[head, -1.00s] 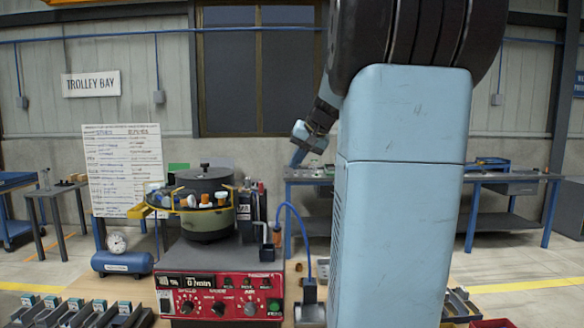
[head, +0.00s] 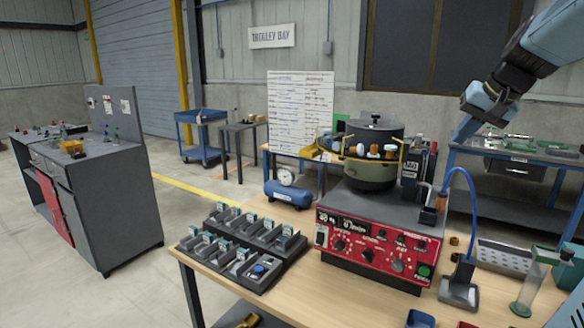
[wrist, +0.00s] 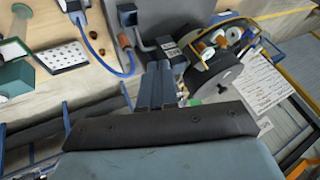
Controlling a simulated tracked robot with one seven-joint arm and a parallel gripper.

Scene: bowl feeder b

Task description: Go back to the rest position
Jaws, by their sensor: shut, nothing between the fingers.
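My gripper (head: 462,132) is at the right of the head view, in the air to the right of the bowl feeder (head: 372,155). Its fingers point down and it holds nothing. In the wrist view my gripper (wrist: 158,72) shows its two fingers together, shut and empty, with the bowl feeder (wrist: 222,70) beyond them to the right. I cannot tell the exact distance between them, but no contact shows. The rest of my arm runs out of the head view at the upper right.
A red control box (head: 370,245) carries the feeder on a wooden table (head: 330,290). A dark rack (head: 240,248) of small parts lies at its left. A blue air tank (head: 288,193), a perforated tray (head: 505,262) and a green-topped stand (head: 530,285) are nearby.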

